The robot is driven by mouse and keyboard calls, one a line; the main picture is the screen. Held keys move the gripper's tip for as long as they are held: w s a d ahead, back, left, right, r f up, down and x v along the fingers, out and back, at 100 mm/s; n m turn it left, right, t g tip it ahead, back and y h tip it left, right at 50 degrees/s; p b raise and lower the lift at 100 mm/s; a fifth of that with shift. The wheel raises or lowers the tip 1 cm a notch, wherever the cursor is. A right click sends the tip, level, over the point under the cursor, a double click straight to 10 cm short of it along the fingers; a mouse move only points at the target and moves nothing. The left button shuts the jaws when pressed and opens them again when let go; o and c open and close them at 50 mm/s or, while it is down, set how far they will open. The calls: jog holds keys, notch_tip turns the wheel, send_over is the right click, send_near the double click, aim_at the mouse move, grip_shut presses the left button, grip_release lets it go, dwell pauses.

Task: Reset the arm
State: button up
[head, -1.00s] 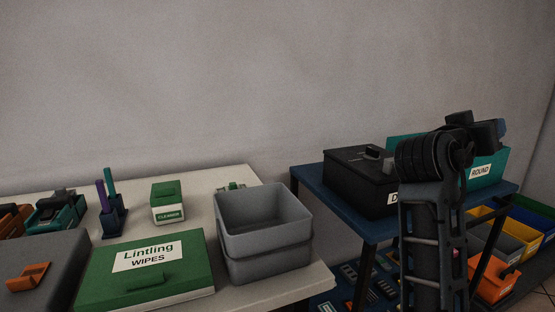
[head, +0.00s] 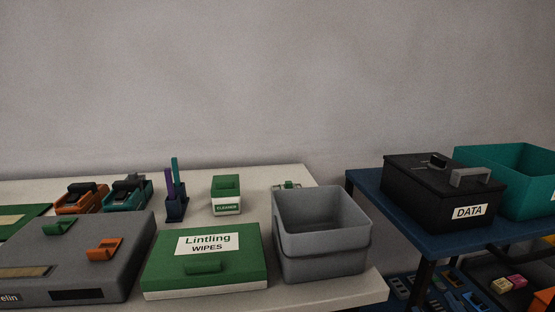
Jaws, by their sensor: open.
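My arm and gripper are not in the head view now.
A pale table (head: 320,291) at the left holds an open, empty-looking grey bin (head: 320,245), a green Lintling wipes box (head: 205,262), a green cleaner box (head: 227,195), a pen holder (head: 176,205) and a grey case (head: 75,255). Low bins sit below the blue table.

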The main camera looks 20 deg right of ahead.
jog(key=s+a+f+n+y, duration=0.1)
jog(key=s+a+f+y, duration=0.4)
jog(key=s+a, duration=0.6)
jog(key=s+a+r+m+y, duration=0.25)
jog(key=s+a, duration=0.25)
jog(key=s, duration=0.7)
notch_tip(320, 180, up, 14)
jog(key=p, duration=1.3)
jog(key=shift+w+d+n+p, duration=0.15)
jog(key=shift+w+n+p, duration=0.2)
jog(key=shift+n, duration=0.1)
jog(key=shift+f+y, duration=0.15)
jog(key=shift+y, duration=0.1)
